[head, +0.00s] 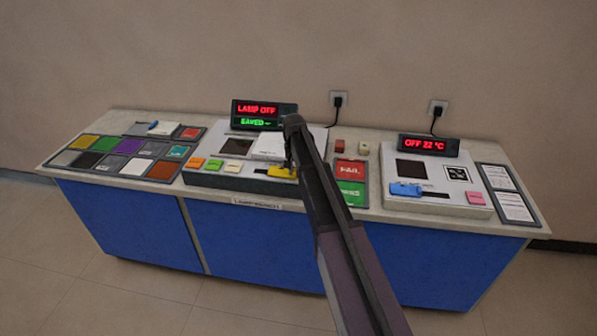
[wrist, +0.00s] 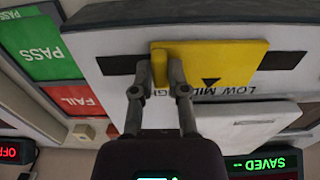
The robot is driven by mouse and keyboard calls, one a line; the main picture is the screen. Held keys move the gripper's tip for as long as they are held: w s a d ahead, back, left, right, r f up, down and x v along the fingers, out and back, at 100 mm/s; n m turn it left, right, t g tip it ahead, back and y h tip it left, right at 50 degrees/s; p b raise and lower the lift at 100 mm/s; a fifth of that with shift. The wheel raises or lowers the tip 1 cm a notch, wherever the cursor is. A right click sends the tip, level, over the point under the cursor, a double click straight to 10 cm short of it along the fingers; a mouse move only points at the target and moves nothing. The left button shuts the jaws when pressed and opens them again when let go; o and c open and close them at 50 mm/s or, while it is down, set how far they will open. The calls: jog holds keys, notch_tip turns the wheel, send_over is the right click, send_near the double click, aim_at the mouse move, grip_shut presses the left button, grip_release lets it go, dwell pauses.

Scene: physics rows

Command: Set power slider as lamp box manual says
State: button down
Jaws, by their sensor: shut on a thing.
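The lamp box (head: 232,178) stands mid-bench, its display (head: 257,111) reading LAMP OFF in red and SAVED in green. Its yellow power slider (head: 281,172) sits in a dark slot at the front; in the wrist view the yellow plate (wrist: 225,58) has a raised tab and a black triangle marker. My gripper (wrist: 160,68) is shut on that tab, one finger on each side.
Red FAIL (head: 350,171) and green PASS (head: 350,194) pads lie right of the lamp box. Farther right is a second box with a blue slider (head: 405,189) and display OFF 22 °C (head: 427,145). Coloured tiles (head: 118,157) fill the left. My arm crosses the front edge.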

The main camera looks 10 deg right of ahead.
jog(key=shift+a, duration=0.1)
jog(key=c, duration=0.7)
grip_release()
jog(key=shift+o, duration=0.3)
jog(key=s+n, duration=0.4)
jog(key=s, duration=2.7)
jog(key=shift+a, duration=0.35)
